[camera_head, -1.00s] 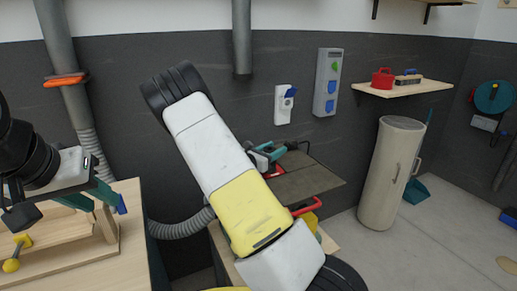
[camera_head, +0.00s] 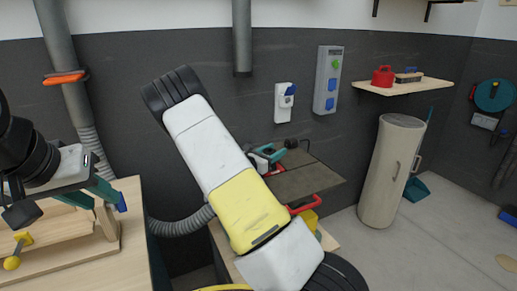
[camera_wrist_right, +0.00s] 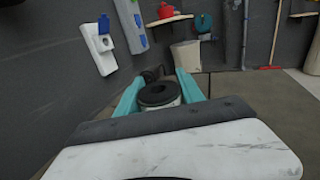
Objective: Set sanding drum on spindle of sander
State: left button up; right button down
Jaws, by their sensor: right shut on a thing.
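The sanding drum (camera_wrist_right: 158,96) is a dark ring with a hole in its top and a paler side, between the teal fingers of my right gripper (camera_wrist_right: 160,90), which is shut on it. In the head view my right gripper (camera_head: 266,157) shows partly behind my own arm, at the left end of the sander's flat dark table (camera_head: 312,180). I cannot make out the spindle, nor whether the drum is around it or apart from it. My left gripper (camera_head: 92,197) is at the left over a wooden bench, its teal fingers apart and empty.
The wooden bench (camera_head: 130,240) carries a wooden fixture with a yellow knob (camera_head: 12,263). A grey hose (camera_head: 180,228) runs between bench and sander. A socket (camera_head: 284,103) is on the wall behind. A beige canister (camera_head: 390,175) stands right of the sander; the floor beyond is mostly clear.

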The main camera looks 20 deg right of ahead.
jog(key=shift+f, duration=0.55)
jog(key=c, duration=0.7)
grip_release()
jog(key=shift+o, duration=0.2)
jog(key=v, duration=0.7)
jog(key=shift+s+a, duration=0.25)
jog(key=shift+a, duration=0.1)
jog(key=shift+a, duration=0.15)
